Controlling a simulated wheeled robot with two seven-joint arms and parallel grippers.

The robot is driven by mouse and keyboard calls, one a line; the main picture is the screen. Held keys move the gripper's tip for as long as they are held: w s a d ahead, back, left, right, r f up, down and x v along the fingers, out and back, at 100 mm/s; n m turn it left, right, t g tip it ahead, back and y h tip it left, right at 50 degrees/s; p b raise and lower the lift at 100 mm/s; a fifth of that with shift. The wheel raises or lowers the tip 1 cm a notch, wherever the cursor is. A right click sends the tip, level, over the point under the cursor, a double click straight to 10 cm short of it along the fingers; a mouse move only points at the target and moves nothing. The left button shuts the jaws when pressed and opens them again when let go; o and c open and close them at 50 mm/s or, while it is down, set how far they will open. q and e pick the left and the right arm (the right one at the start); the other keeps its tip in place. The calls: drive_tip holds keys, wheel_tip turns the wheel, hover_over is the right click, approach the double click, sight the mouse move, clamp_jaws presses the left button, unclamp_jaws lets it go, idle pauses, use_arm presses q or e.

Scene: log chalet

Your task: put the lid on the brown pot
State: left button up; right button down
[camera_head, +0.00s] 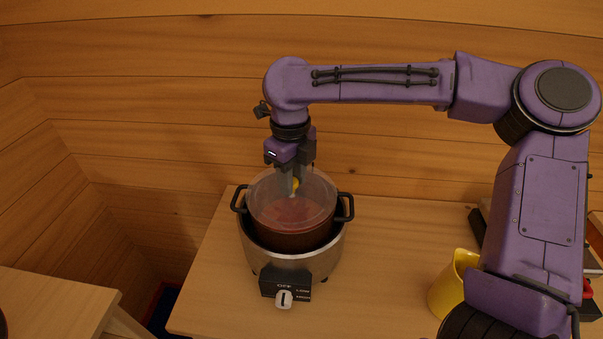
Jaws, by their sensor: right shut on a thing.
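The brown pot (287,241) sits inside a silver cooker base with black side handles and a front dial. A clear, see-through lid (318,187) is over the pot's mouth. Reddish contents show through it. My right gripper (293,184) points down from above and is shut on the lid's yellow knob, which its fingers partly hide. The lid looks slightly above or at the pot's rim; I cannot tell whether it touches. My left gripper is not in view.
The cooker base (330,254) stands on a wooden counter (390,240). A yellow cup (447,289) stands at the right, partly behind my right arm. Dark and red items (587,290) lie at the far right. A log wall rises behind. Another wooden surface (50,305) is at lower left, across a gap.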

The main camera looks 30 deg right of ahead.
drive_tip(key=shift+w+f, duration=0.25)
drive_tip(key=shift+w, duration=0.25)
drive_tip(key=shift+w+f, duration=0.25)
drive_tip(key=shift+w, duration=0.3)
drive_tip(key=s, duration=0.1)
drive_tip(key=s+r, duration=0.1)
drive_tip(key=s, duration=0.1)
drive_tip(key=shift+d, duration=0.1)
drive_tip(key=shift+s+r, duration=0.15)
drive_tip(key=shift+s, duration=0.2)
drive_tip(key=shift+w+f, duration=0.7)
drive_tip(key=shift+w, duration=0.35)
drive_tip(key=shift+s+r, duration=0.15)
drive_tip(key=shift+s, duration=0.2)
drive_tip(key=c, duration=1.2)
unclamp_jaws()
drive_tip(key=shift+s, duration=0.1)
drive_tip(key=o, duration=0.5)
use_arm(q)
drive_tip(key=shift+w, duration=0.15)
use_arm(e)
drive_tip(key=shift+w, duration=0.2)
